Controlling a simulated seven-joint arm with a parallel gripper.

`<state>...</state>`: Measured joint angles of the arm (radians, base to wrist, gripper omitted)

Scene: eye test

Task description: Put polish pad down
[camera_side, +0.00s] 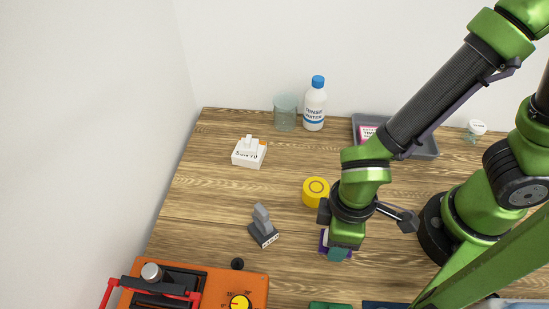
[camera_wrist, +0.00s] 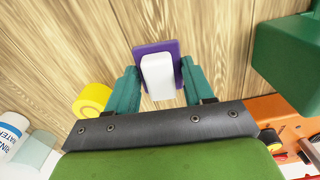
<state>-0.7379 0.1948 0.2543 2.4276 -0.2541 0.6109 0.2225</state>
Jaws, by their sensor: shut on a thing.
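The polish pad appears to be the purple plate (camera_wrist: 142,52) with a white block (camera_wrist: 158,72) on it. My gripper (camera_wrist: 160,88) has its teal fingers on both sides of the white block, shut on it, in the wrist view. In the side view my gripper (camera_side: 338,254) points down low over the wooden table, right of centre. There only a purple edge of the pad (camera_side: 323,241) shows; the rest is hidden by my gripper. I cannot tell whether the pad touches the table.
A yellow round thing (camera_side: 315,192) is close behind my gripper. A grey handled block (camera_side: 264,236) stands to the left. An orange machine (camera_side: 222,286) is at front left. A white box (camera_side: 247,154), bottle (camera_side: 314,106), glass (camera_side: 285,114) and grey tray (camera_side: 427,147) are farther back.

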